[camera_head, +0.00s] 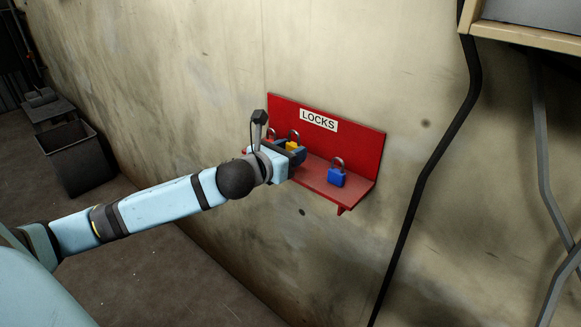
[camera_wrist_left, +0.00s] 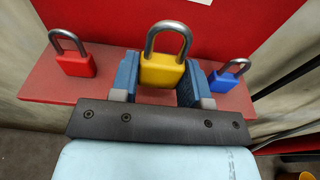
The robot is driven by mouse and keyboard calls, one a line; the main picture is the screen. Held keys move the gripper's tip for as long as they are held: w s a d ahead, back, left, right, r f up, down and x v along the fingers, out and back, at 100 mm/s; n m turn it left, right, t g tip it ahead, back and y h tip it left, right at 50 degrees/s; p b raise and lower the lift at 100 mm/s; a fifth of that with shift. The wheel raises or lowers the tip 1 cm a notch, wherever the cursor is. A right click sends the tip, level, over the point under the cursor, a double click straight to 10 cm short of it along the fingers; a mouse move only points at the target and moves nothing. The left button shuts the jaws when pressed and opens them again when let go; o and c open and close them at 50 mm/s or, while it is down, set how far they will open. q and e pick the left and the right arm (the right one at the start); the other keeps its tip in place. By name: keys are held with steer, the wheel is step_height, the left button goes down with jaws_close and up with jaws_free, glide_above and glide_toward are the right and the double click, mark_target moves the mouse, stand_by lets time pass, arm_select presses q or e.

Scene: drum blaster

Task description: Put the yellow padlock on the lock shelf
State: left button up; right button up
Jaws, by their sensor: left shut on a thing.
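The yellow padlock (camera_wrist_left: 161,70) is upright between the two fingers of my left gripper (camera_wrist_left: 160,85) in the left wrist view, with its shackle up. In the head view the yellow padlock (camera_head: 292,145) is partly hidden behind my left gripper (camera_head: 292,155). The gripper is shut on it. The red lock shelf (camera_head: 318,182) is on the wall under a "LOCKS" label (camera_head: 319,120). The padlock is over the middle of the shelf, and I cannot tell whether its base touches the shelf. My right gripper is out of view.
A blue padlock (camera_head: 337,176) stands on the shelf to the right. A red padlock (camera_wrist_left: 74,60) stands on it to the left. A black cable (camera_head: 433,165) runs down the wall right of the shelf. A dark bin (camera_head: 75,160) stands on the floor at the left.

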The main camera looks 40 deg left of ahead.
arm_select(q)
steer(key=shift+f, duration=2.05)
